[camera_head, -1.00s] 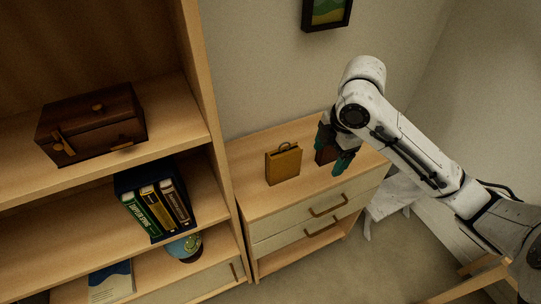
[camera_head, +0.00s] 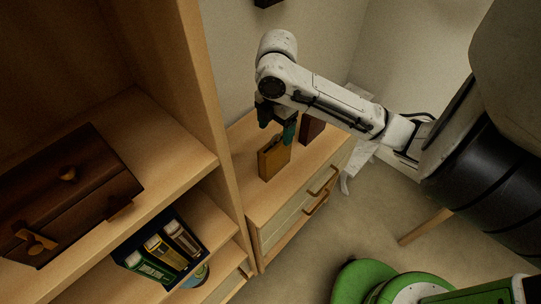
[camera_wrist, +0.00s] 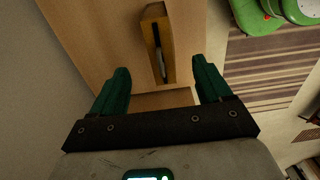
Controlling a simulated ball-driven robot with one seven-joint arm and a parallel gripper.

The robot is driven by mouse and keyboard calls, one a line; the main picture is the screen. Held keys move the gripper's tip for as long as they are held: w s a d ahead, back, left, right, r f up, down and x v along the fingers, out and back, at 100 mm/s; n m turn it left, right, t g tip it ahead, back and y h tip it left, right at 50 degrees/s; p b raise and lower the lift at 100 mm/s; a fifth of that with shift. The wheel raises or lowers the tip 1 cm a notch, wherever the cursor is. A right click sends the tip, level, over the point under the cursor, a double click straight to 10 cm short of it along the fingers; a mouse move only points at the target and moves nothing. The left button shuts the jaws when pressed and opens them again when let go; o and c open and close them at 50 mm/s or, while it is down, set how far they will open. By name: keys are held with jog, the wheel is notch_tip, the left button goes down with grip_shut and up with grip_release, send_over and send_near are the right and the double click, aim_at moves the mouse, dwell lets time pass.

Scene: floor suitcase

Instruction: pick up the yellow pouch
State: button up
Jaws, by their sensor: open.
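The yellow pouch (camera_head: 270,163) stands upright on the wooden dresser top (camera_head: 250,195), with a small handle or clasp at its upper edge. In the wrist view the pouch (camera_wrist: 149,33) is seen from above, with a dark slot along its top. My gripper (camera_head: 277,126) is open and empty, with dark green fingers above and slightly behind the pouch in the head view. In the wrist view the pouch lies ahead of the gap between the fingertips (camera_wrist: 160,70). I cannot tell whether a finger touches it.
A dark red box-like item (camera_head: 312,128) stands on the dresser, right of the pouch and close to my arm. A tall shelf (camera_head: 222,150) with a brown chest (camera_head: 95,195) and books rises at left.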

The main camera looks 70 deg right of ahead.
aim_at(275, 143)
notch_tip(275, 143, down, 2)
jog(key=shift+w+f, duration=0.1)
jog(key=shift+a+f+p, duration=0.1)
jog(key=shift+f+p, duration=0.25)
jog(key=shift+f, duration=2.4)
jog(key=shift+c, duration=0.4)
grip_shut()
